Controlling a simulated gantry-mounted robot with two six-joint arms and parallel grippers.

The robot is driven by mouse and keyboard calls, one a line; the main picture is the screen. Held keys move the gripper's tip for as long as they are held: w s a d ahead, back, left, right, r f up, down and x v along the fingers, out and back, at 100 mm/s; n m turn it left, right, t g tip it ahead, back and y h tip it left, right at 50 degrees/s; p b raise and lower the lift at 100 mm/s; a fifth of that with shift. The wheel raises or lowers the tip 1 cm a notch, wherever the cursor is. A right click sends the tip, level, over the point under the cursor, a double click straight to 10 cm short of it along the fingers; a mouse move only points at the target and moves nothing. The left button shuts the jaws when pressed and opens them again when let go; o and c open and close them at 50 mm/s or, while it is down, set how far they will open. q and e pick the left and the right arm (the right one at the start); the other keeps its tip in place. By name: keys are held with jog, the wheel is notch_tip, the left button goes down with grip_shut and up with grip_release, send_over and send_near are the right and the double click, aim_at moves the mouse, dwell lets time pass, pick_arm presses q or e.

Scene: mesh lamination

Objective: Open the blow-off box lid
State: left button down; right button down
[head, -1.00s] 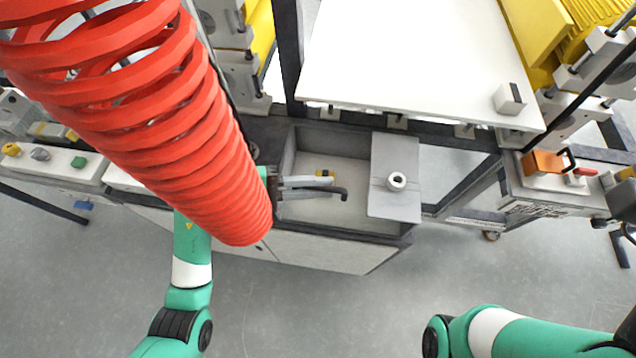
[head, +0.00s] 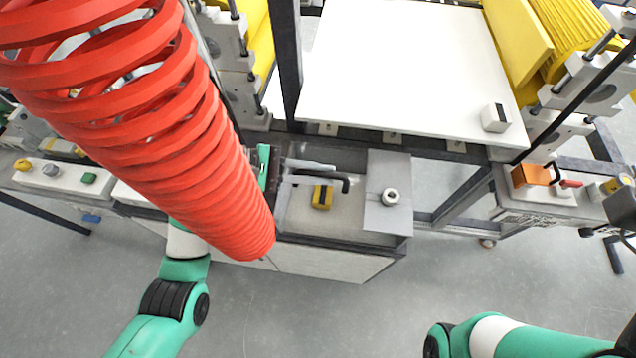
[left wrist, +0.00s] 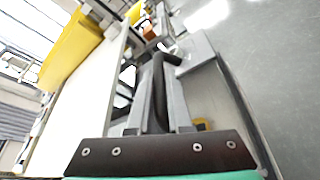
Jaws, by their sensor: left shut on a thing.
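The blow-off box (head: 345,237) is a grey open-topped box below the white table. A flat grey lid plate (head: 376,219) with a round pale knob (head: 390,197) lies over its right part; the left part is uncovered. My left gripper (head: 330,175) is over the box's back left, its grey fingers shut on a black bent bar (head: 346,186). In the left wrist view the bar (left wrist: 159,90) runs between the fingers, its bent end beyond them. I cannot tell whether the bar touches the lid. My right gripper is out of view; only the right arm shows.
A yellow and black block (head: 322,197) sits in the uncovered part of the box. A large red coil (head: 150,120) hides part of my left arm. The white table (head: 400,70) lies behind the box. Grey floor (head: 330,320) in front is clear.

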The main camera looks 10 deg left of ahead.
pick_arm(q)
jog(key=shift+w+r+n+g+b, duration=0.3)
jog(key=shift+w+r+n, duration=0.1)
jog(key=shift+w+r, duration=0.35)
jog(key=shift+w+a+r+b, duration=0.1)
jog(key=shift+w+r+b, duration=0.3)
jog(key=shift+w+r, duration=0.25)
jog(key=shift+r, duration=0.1)
jog(key=c, duration=1.1)
grip_release()
jog(key=shift+a, duration=0.1)
jog(key=v, duration=1.1)
jog(key=shift+s+a+r+p, duration=0.1)
jog(key=shift+s+a+p, duration=0.1)
jog(key=shift+p, duration=0.2)
